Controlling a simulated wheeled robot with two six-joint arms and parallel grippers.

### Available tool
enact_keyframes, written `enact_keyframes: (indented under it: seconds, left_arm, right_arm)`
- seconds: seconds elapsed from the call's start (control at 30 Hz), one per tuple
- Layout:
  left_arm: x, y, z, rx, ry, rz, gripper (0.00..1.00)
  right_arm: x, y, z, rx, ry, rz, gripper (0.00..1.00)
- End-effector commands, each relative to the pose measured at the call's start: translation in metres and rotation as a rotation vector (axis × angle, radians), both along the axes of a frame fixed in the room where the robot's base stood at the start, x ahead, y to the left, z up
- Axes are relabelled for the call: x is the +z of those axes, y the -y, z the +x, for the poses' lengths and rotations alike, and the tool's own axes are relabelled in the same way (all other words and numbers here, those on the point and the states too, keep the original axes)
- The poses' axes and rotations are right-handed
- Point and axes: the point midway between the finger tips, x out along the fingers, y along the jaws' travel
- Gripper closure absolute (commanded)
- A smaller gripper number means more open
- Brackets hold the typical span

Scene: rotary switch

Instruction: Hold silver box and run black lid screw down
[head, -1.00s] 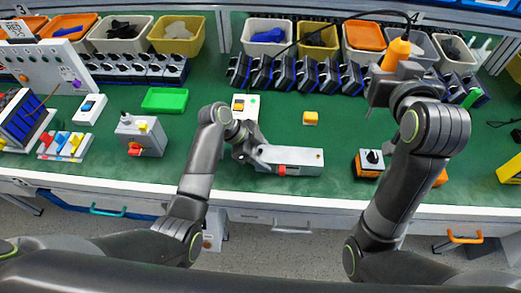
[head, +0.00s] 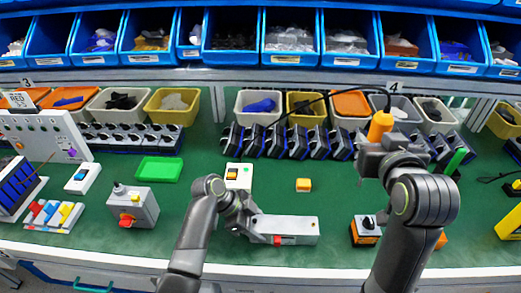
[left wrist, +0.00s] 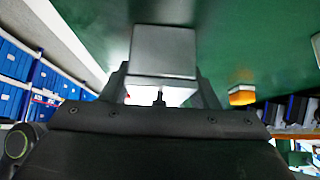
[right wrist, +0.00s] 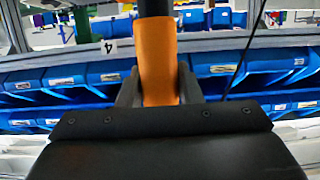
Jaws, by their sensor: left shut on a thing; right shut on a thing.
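A long silver box (head: 288,226) with a red part on its front lies on the green bench. My left gripper (head: 248,213) is shut on its left end; the box also shows between the fingers in the left wrist view (left wrist: 163,52). My right gripper (head: 377,146) is shut on an orange-handled screwdriver (head: 380,126), held upright above the bench; its orange handle fills the jaws in the right wrist view (right wrist: 157,62). A small orange box with a dark top and knob (head: 366,229) stands below the right gripper. I cannot make out which part is the black lid screw.
A yellow block (head: 303,185) and a white switch plate (head: 238,175) lie behind the silver box. A grey box with a red knob (head: 133,207) and a green tray (head: 159,170) are to the left. A row of black-and-blue devices (head: 290,142) stands behind. A black cable runs from the screwdriver.

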Motion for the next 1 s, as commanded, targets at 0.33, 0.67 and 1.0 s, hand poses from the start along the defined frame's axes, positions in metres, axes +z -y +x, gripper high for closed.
enact_keyframes:
  seconds: [0.33, 0.67, 1.0]
  left_arm:
    - [0.000, 0.000, 0.000, 0.000, 0.000, 0.000, 0.20]
    - [0.004, -0.003, 0.000, 0.001, 0.001, 0.000, 0.20]
    - [0.052, -0.043, 0.001, 0.001, 0.006, 0.004, 0.20]
  right_arm:
    - [0.001, 0.000, 0.000, 0.000, 0.003, 0.000, 1.00]
    - [0.001, 0.000, 0.000, 0.000, 0.003, 0.000, 1.00]
    - [0.001, 0.000, 0.000, 0.000, 0.003, 0.000, 1.00]
